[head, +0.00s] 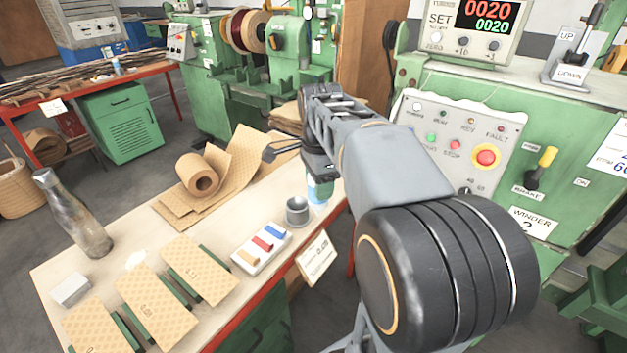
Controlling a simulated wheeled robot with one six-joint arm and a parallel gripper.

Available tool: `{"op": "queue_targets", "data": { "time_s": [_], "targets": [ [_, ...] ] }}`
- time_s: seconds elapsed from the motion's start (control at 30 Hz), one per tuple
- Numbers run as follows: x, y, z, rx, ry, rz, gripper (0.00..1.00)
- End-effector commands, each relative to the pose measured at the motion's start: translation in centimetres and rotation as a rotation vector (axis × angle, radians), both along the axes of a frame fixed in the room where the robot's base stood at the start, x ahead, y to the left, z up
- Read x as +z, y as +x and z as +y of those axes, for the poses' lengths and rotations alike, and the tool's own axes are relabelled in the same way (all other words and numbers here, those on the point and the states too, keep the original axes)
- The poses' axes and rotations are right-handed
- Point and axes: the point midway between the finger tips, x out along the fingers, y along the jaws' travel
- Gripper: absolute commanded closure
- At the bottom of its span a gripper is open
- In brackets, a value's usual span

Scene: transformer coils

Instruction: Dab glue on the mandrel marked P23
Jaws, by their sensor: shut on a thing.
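Three flat mandrels wrapped in tan diamond-patterned paper lie on the workbench, with green bars showing along their edges: a right one (200,268), a middle one (156,304) and a left one (98,328). Their small marks are too small to read, so I cannot tell which is P23. My gripper (318,172) is over the bench's far right part, pointing down and partly hidden by my arm. It is shut on a white and blue bottle (319,190), apart from the mandrels. I cannot tell whether the bottle touches the bench.
A grey cup (297,211) stands beside the bottle. A white tray (248,262) holds coloured pieces. A paper roll (197,175), a tall grey-brown bottle-like object (75,215) and a white block (70,290) are on the bench (130,225). The green winder machine (555,205) stands right.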

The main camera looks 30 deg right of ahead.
Motion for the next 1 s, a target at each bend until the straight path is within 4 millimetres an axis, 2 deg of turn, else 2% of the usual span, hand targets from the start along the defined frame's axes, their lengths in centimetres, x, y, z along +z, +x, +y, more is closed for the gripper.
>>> {"op": "queue_targets", "data": {
  "time_s": [0.8, 1.0],
  "targets": [
    [7.0, -0.2, 0.0, -0.001, 0.0, 0.0, 0.77],
    [7.4, -0.2, 0.0, -0.001, 0.0, 0.0, 0.77]
  ]
}}
